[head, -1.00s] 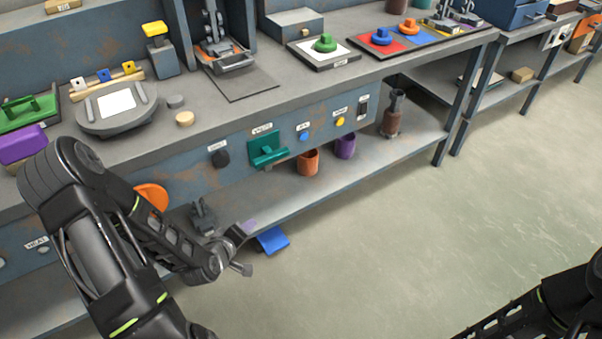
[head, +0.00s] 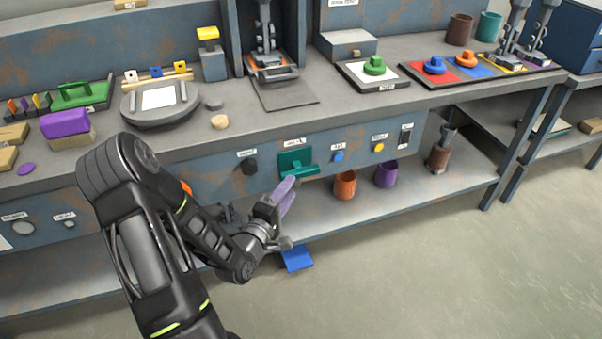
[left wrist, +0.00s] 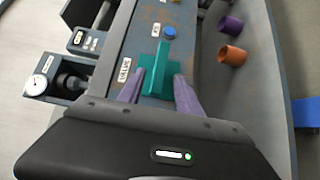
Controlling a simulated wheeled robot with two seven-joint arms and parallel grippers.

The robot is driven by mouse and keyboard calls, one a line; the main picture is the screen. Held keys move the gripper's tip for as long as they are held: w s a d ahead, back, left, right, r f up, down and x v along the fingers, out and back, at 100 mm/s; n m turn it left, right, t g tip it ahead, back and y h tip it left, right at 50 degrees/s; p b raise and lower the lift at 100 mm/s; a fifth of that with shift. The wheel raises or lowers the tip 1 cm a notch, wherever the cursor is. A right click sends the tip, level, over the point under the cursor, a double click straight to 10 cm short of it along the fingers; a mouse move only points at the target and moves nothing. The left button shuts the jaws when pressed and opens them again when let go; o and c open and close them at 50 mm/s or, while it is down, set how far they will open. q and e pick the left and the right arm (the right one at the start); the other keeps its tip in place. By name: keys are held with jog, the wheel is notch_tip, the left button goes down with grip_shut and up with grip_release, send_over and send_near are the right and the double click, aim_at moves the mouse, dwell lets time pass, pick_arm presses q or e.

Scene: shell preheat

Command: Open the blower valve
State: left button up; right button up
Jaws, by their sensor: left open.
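The blower valve appears to be the green T-shaped handle (head: 296,162) on the blue-grey front panel under the bench top. A small label sits above it, too small to read surely. It also shows in the left wrist view (left wrist: 157,74). My left gripper (head: 288,190) is open, its purple fingers just below and in front of the handle in the head view. In the left wrist view my left gripper (left wrist: 160,80) has one finger on each side of the green handle. I cannot tell whether the fingers touch it. My right gripper is out of view.
A black knob (head: 250,167), a blue button (head: 338,156) and a yellow button (head: 378,147) share the panel. An orange cup (head: 345,186) and a purple cup (head: 386,174) stand on the lower shelf. A blue piece (head: 297,259) lies below the shelf edge.

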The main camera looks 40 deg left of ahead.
aim_at(298, 177)
pick_arm(q)
jog(key=shift+w+a, duration=0.25)
jog(key=shift+w, duration=1.05)
jog(key=shift+w+a, duration=0.2)
jog(key=shift+w, duration=1.05)
jog(key=shift+w+a, duration=0.25)
jog(key=shift+w, duration=1.05)
jog(key=shift+c, duration=0.3)
grip_shut()
